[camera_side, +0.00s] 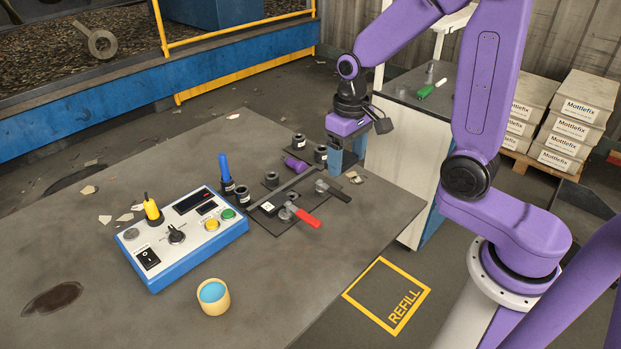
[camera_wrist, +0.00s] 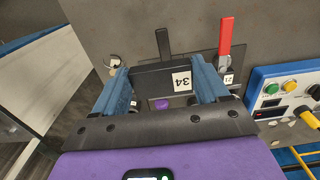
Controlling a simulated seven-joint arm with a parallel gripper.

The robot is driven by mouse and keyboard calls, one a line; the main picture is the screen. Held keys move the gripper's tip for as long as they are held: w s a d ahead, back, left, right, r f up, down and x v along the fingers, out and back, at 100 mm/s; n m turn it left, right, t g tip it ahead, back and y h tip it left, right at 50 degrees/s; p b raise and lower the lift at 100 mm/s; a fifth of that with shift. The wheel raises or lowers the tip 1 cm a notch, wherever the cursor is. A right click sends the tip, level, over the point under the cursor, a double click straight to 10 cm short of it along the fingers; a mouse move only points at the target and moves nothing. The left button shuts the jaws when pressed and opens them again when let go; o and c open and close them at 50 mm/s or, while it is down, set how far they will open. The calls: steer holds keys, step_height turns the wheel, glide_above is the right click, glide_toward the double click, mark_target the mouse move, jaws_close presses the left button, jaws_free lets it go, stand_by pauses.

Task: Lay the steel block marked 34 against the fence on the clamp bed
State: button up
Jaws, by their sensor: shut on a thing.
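My gripper (camera_side: 345,160) hangs over the back right part of the table in the side view. In the wrist view its two blue fingers (camera_wrist: 162,92) are shut on a dark steel block (camera_wrist: 152,80) with a white label 34. In the side view the block is hard to tell from the fingers. The clamp bed (camera_side: 286,222) is a dark plate with a grey fence bar (camera_side: 292,188) across it. It has a red-handled clamp (camera_side: 300,216) and a black-handled clamp (camera_side: 333,190). The bed lies partly behind the block in the wrist view; I cannot tell whether they touch.
Black cylindrical parts (camera_side: 320,154) and a purple-bodied part (camera_side: 295,166) stand behind the bed. A blue-handled tool (camera_side: 225,168) and a control box (camera_side: 183,235) are to the left. A yellow cup (camera_side: 213,297) stands in front. The table's right edge is close to the bed.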

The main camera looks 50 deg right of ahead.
steer(key=w, duration=0.1)
steer(key=w+f, duration=0.1)
steer(key=w, duration=0.1)
steer(key=w+f, duration=0.1)
steer(key=w, duration=0.1)
steer(key=shift+w+f, duration=0.25)
glide_above(311, 188)
steer(key=f, duration=0.5)
steer(key=shift+s, duration=0.3)
steer(key=shift+w+f, duration=0.15)
steer(key=shift+f, duration=0.8)
steer(key=shift+w+f, duration=0.15)
steer(key=shift+f, duration=0.75)
steer(key=shift+f, duration=0.2)
steer(key=o, duration=1.5)
steer(key=shift+r, duration=0.15)
step_height(311, 188, up, 12)
